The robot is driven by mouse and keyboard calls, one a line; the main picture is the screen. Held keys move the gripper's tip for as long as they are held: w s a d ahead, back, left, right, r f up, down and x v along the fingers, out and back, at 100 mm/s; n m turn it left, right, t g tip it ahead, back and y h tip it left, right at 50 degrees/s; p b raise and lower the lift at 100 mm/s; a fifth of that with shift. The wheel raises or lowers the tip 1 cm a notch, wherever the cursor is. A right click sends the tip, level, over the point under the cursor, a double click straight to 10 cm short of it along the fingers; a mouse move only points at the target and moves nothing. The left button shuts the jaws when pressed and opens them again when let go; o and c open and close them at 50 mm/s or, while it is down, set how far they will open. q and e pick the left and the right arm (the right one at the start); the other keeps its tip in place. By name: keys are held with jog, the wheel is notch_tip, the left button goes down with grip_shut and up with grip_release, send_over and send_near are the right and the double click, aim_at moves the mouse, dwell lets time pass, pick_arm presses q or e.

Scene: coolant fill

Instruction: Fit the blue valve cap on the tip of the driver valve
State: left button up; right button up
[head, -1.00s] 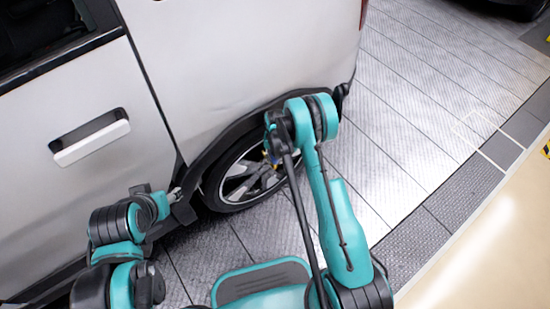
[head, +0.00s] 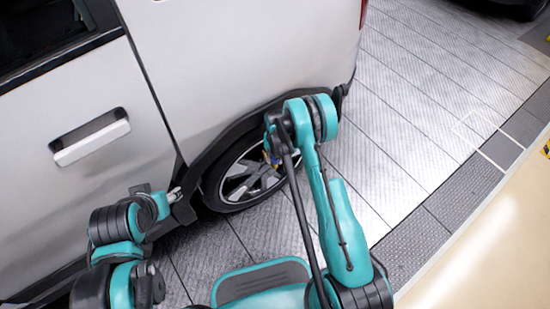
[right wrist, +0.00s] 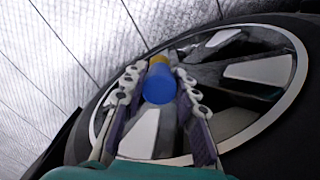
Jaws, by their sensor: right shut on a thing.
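My right gripper (right wrist: 161,72) is shut on the blue valve cap (right wrist: 160,88) in the right wrist view, one finger on each side of it. A yellow-brass piece (right wrist: 159,60) shows just beyond the cap, in line with it; I cannot tell whether the two touch. The wheel (right wrist: 262,72) with its silver spokes lies behind. In the head view my right gripper (head: 269,157) is small and mostly hidden by my right wrist, in front of the wheel (head: 238,182). My left gripper (head: 174,195) is near the car's lower side, left of the wheel; its finger state is unclear.
The white car body (head: 225,60) rises above the wheel, with a dark wheel arch (head: 207,160) around the tyre. The car door handle (head: 90,138) sticks out at the left. The grey plated floor (head: 410,120) is clear to the right of the wheel.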

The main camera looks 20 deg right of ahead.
jog(key=shift+f, duration=1.25)
jog(key=shift+r, duration=0.1)
jog(key=shift+r+p, duration=0.45)
jog(key=shift+r, duration=0.6)
jog(key=shift+b, duration=0.45)
dwell(0.4)
jog(key=shift+f, duration=1.1)
dwell(0.4)
jog(key=o, duration=1)
